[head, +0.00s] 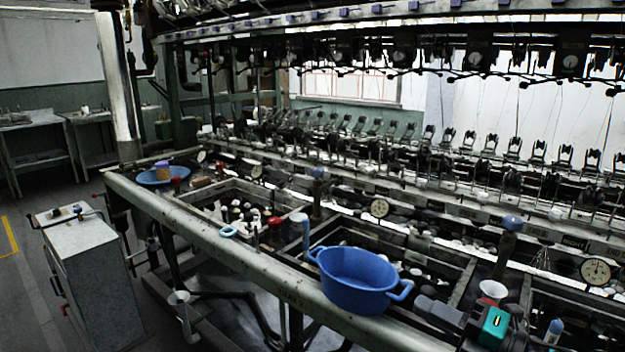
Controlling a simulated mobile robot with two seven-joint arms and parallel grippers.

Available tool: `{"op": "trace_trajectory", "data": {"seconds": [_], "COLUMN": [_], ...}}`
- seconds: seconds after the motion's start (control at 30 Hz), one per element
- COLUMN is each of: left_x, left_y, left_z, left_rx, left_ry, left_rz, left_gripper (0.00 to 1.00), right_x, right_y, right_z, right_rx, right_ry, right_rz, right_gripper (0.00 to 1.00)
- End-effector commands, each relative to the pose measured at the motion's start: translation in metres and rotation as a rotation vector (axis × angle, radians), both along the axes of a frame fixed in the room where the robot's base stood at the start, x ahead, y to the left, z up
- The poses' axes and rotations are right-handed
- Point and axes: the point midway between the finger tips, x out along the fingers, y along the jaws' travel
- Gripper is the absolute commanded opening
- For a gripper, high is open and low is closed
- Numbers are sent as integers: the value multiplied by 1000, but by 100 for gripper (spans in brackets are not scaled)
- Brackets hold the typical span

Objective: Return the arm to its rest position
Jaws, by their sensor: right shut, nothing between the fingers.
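My right gripper (482,326) is at the lower right, a dark grey shape with a teal block on it, over the front of the reeling basins. It is shut and holds nothing. Its fingertips are small and hard to make out. A blue two-handled tub (358,281) sits on the front rail to its left, apart from it. My left gripper is not in view.
The long metal front rail (262,264) crosses the view, with open basins (285,200) behind it. A teal ring (228,231) and a blue dish (163,177) rest along it. A grey cabinet (90,262) stands on the left floor. A white-and-red cup (493,291) is near my right gripper.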

Motion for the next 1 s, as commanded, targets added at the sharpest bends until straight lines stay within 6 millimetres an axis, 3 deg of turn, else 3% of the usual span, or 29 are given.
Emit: {"op": "trace_trajectory", "data": {"seconds": [0.03,0.17,0.3,0.4,0.5,0.6,1.0], "left_x": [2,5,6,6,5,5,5], "left_y": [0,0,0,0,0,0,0], "left_z": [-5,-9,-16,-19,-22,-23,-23], "left_rx": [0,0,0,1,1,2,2], "left_ry": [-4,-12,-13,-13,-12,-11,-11], "left_rz": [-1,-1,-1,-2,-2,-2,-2], "left_gripper": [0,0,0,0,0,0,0], "right_x": [-9,-34,-84,-124,-157,-174,-174], "right_y": [8,10,10,14,20,24,24], "right_z": [-27,-91,-172,-217,-246,-259,-259], "right_rx": [163,534,884,1062,1178,1232,1232], "right_ry": [120,446,827,1046,1202,1279,1279], "right_rz": [-75,-303,-570,-726,-836,-891,-891], "right_gripper": [0,0,0,0,0,0,0]}}
